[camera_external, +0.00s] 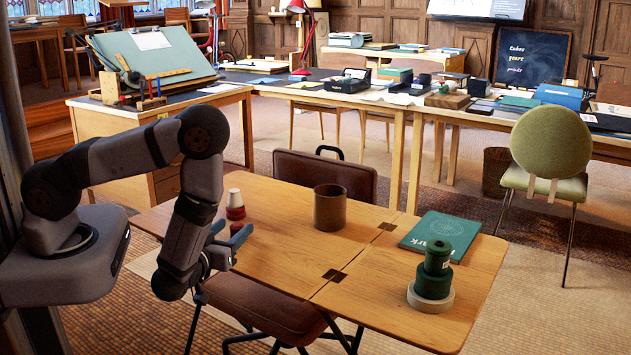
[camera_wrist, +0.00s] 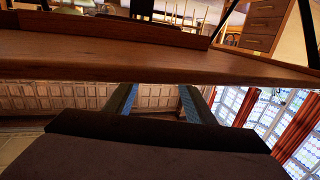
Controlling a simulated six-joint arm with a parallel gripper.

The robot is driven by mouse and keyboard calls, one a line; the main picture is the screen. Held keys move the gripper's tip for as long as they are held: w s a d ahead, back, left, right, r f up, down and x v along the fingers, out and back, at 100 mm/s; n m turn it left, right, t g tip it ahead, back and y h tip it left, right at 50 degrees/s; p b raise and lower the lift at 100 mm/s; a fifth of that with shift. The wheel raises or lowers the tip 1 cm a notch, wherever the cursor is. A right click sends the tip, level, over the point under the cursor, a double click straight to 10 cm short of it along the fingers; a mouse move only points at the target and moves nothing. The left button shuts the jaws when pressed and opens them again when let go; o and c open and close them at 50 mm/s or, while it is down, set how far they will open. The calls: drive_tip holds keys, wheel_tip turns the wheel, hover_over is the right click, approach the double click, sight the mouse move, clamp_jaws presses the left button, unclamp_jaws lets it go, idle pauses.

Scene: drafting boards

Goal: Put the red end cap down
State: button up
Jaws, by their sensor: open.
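A small red piece (camera_external: 235,212), which looks like the red end cap, stands near the left end of the wooden folding table. A white piece (camera_external: 235,196) sits on top of it, and a darker red part shows below. My gripper (camera_external: 230,233) is at the table's near left edge, just in front of this stack in the picture. Its two blue-grey fingers are apart, with nothing seen between them. In the wrist view my open gripper (camera_wrist: 160,102) shows its fingers by the table edge (camera_wrist: 130,62); the red piece is not visible there.
A brown cylindrical cup (camera_external: 330,208) stands mid-table. A green book (camera_external: 440,233) and a stack of dark green round pieces (camera_external: 437,258) on a pale ring (camera_external: 430,298) are at the right. The table's front middle is clear. A brown chair (camera_external: 265,307) is tucked at the near side.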

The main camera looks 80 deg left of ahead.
drive_tip(key=v, duration=0.9)
drive_tip(key=shift+b, duration=0.35)
drive_tip(key=shift+a, duration=0.1)
